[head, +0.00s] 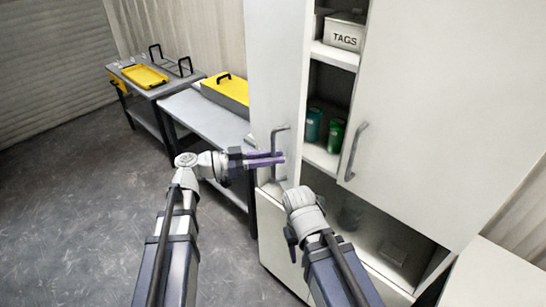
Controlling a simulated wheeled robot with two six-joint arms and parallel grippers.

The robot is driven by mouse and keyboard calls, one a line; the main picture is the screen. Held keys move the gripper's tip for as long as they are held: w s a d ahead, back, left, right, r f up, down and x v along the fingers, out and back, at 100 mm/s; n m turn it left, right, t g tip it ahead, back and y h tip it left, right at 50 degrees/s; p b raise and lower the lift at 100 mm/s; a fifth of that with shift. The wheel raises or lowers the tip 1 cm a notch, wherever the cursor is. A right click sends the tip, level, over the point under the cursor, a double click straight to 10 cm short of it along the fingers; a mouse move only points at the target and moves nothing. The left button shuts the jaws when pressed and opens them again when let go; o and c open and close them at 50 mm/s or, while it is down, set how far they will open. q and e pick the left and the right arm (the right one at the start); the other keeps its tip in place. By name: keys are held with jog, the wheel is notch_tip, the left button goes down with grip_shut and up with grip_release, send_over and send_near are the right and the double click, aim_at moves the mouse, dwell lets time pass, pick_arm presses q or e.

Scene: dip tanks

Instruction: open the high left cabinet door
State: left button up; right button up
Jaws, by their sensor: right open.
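The high left cabinet door (273,65) is a tall pale panel standing ajar, with a gap to its right showing the shelves. Its grey bar handle (287,129) is near its lower part. My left gripper (268,159), with purple fingers, is at this handle, its fingers closed about the bar. My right gripper (301,203) is low in front of the cabinet, below and right of the left one. It is open, and its fingers are mostly hidden behind its own wrist.
Inside are a TAGS box (344,33) and green and teal cans (336,134). Left stand a bench (210,117) with a yellow-lidded tank (226,90) and a table with a yellow tray (145,77).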

pick_arm(q)
grip_shut()
dwell(1.0)
